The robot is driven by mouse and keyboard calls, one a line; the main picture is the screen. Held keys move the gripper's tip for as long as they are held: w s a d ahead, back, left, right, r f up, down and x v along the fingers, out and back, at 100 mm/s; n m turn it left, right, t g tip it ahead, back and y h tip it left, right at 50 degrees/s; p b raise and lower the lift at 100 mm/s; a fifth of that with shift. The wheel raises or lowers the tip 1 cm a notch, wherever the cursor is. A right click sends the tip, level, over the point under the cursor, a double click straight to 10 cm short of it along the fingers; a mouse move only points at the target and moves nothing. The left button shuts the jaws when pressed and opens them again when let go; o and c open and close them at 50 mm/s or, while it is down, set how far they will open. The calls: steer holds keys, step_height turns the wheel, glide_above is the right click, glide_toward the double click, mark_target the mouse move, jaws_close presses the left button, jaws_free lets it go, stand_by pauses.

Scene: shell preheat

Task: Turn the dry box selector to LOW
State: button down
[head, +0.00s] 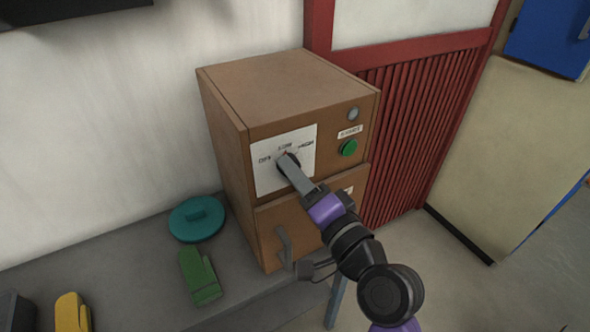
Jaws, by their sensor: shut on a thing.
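The dry box (225,115) is a brown wooden cabinet standing on a grey bench. Its selector knob (285,160) is dark and sits on a white plate (268,179) with OFF at the left, LOW at the top and a label at the right that looks like HIGH. My gripper (290,165) reaches in from the lower right and is shut on the selector knob. The gripper covers most of the knob, so I cannot tell exactly which mark it points to.
A green button (348,147) and a grey round lamp (352,113) are right of the plate. A door handle (284,247) is below. A teal lid (197,218), a green mitt (199,275) and a yellow mitt (72,312) lie on the bench (120,255).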

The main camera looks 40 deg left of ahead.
steer(key=shift+m, duration=0.5)
steer(key=c, duration=0.9)
jaws_free()
steer(key=b+v, duration=0.2)
steer(key=v, duration=0.6)
steer(key=shift+w, duration=0.1)
